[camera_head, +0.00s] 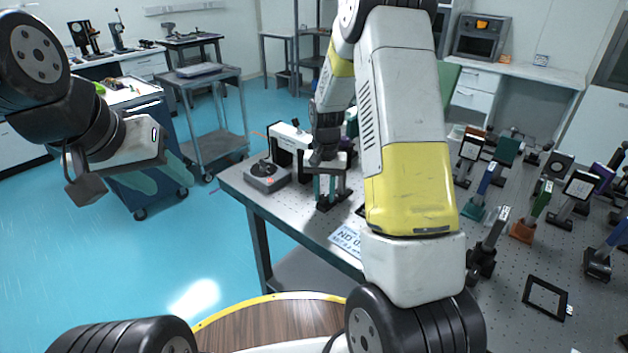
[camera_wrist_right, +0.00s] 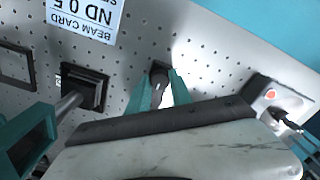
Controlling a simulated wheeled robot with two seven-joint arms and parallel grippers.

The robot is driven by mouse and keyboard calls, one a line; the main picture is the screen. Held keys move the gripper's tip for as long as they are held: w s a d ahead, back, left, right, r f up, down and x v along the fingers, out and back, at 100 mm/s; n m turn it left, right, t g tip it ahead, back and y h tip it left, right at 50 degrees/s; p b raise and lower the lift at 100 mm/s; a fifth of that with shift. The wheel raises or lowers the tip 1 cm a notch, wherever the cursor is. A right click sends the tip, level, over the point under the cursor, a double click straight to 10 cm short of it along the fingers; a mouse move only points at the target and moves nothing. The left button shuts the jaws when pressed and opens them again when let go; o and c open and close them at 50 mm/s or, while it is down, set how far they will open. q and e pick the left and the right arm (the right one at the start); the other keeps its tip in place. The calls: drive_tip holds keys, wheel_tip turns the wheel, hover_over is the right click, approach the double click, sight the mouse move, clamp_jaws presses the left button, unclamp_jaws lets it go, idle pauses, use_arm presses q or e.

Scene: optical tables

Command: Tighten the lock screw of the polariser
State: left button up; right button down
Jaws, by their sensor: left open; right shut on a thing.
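My right gripper (camera_head: 328,188) reaches down near the far left corner of the optical table. Its teal fingers also show in the right wrist view (camera_wrist_right: 160,92), shut on a small dark part (camera_wrist_right: 158,85) of a black-based mount. I cannot make out whether this is the polariser; the arm and gripper hide most of it, and no lock screw can be told apart. My left gripper (camera_head: 155,176) is open and empty, hanging in the air at the left, in front of the blue cart and away from the table.
A grey box with a red button (camera_head: 267,176) stands left of the right gripper. A beam card (camera_wrist_right: 88,15) lies on the perforated table (camera_head: 240,185). Several mounted optics crowd the right side, with a black frame (camera_head: 547,297) lying flat. In the wrist view a post mount's black base (camera_wrist_right: 85,92) is close by.

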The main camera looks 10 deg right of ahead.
sight(324, 196)
idle(0.4)
drive_tip(key=c, duration=1.1)
unclamp_jaws()
drive_tip(key=shift+c, duration=0.2)
drive_tip(key=shift+r, duration=0.1)
wheel_tip(324, 196, up, 7)
drive_tip(key=shift+w+f, duration=0.1)
drive_tip(key=shift+r, duration=0.45)
